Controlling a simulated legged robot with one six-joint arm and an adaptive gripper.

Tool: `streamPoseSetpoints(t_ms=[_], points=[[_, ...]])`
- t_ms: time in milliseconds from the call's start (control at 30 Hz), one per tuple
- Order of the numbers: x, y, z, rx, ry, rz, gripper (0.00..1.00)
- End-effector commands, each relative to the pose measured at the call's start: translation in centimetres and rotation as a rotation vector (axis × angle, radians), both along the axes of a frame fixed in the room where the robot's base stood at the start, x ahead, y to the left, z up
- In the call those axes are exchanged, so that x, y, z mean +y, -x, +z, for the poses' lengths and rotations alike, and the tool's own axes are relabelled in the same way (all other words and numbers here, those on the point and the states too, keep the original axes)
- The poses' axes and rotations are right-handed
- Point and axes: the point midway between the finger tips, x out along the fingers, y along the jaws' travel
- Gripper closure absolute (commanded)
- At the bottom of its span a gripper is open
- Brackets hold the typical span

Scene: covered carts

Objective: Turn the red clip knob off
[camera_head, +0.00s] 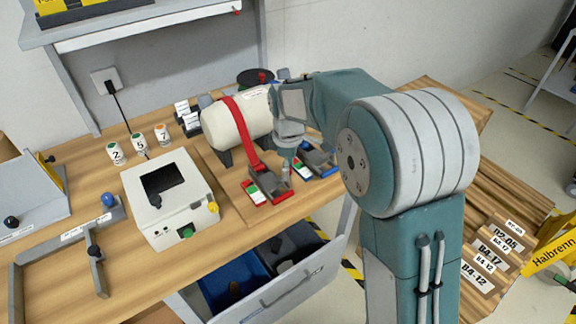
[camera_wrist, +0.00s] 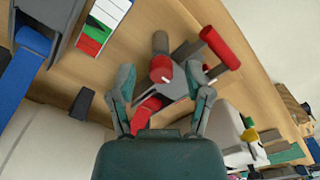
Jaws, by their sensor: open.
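The red clip (camera_head: 270,193), a red base with a green-and-white label and a grey upper part, lies on the wooden bench in front of the white cylinder (camera_head: 226,124). In the wrist view my gripper (camera_wrist: 161,78) is open, with a finger on each side of a red-ended grey knob (camera_wrist: 161,68). Whether either finger touches the knob I cannot tell. A red bar (camera_wrist: 219,47) on a grey mount shows to its right. The knob itself is hidden in the head view.
A blue clip (camera_head: 322,169) lies close to the right of the red one. The red strap (camera_head: 241,128) crosses the cylinder just behind. A white box (camera_head: 160,219) stands to the left. An open drawer (camera_head: 300,288) juts out below the bench edge.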

Motion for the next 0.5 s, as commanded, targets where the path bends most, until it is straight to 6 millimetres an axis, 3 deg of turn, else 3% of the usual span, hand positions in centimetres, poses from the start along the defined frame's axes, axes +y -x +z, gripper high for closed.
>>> streamPoseSetpoints(t_ms=[100,133,267,500], points=[[0.00,0.00,0.01,0.000,0.000,0.000,0.35],[0.00,0.00,0.01,0.000,0.000,0.000,0.40],[-0.15,0.00,0.06,0.001,-0.001,-0.001,0.98],[-0.35,0.00,0.04,0.001,0.000,-0.003,1.00]])
